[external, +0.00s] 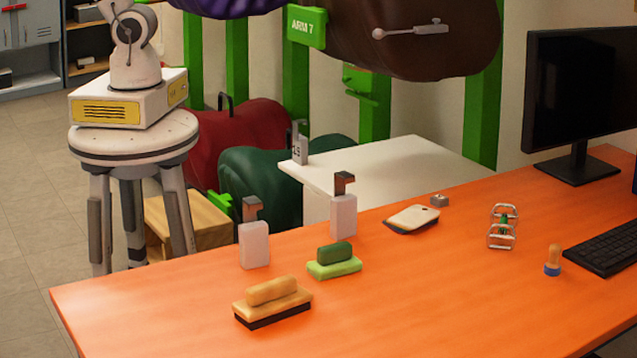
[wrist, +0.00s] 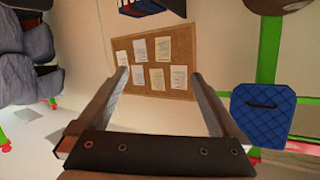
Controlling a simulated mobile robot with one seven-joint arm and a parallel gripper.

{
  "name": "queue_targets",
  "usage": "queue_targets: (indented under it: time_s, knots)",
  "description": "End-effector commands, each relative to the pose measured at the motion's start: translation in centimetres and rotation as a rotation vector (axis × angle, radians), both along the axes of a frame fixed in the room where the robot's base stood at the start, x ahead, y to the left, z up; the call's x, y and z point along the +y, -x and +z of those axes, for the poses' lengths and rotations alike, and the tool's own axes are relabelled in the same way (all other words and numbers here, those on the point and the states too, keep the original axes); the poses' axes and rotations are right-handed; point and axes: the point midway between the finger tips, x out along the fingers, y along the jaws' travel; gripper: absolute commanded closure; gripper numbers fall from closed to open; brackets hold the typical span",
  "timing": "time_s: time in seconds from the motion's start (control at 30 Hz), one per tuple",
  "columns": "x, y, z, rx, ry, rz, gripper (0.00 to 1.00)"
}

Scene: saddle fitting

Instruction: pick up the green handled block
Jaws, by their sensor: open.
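The green handled block (external: 334,262) lies on the orange table (external: 430,300) in the external view, with a dark green handle on top of a light green base. It sits between the tan handled brush and a white bottle. In the wrist view my gripper (wrist: 160,82) is open with nothing between its fingers, and it faces a wall with a cork board. The block is not in the wrist view. In the external view only my arm's base and lower links show at the upper left; my gripper is outside that picture.
A tan brush (external: 272,302) lies in front and left of the block. Two white bottles (external: 254,245) (external: 343,215) stand behind it. A flat white-topped item (external: 412,219), a metal curry comb (external: 502,226), a small blue-based brush (external: 553,260) and a keyboard (external: 602,256) lie to the right.

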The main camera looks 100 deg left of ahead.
Motion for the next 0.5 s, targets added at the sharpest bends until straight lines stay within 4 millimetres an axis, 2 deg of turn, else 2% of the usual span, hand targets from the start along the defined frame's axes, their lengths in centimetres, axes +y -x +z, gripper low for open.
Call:
queue_targets:
  time_s: [0.03,0.1,0.23,0.37,0.5]
  knots:
    - [-0.9,-1.7,0.2,-0.072,-0.022,-0.041,0.0]
    - [-3.0,-3.7,1.5,-0.161,-0.042,-0.124,0.0]
    - [-7.8,-6.6,2.4,-0.263,-0.055,-0.325,0.0]
    - [-13.0,-8.3,0.9,-0.274,-0.032,-0.557,0.0]
    - [-17.4,-8.6,-2.3,-0.193,0.015,-0.777,0.0]
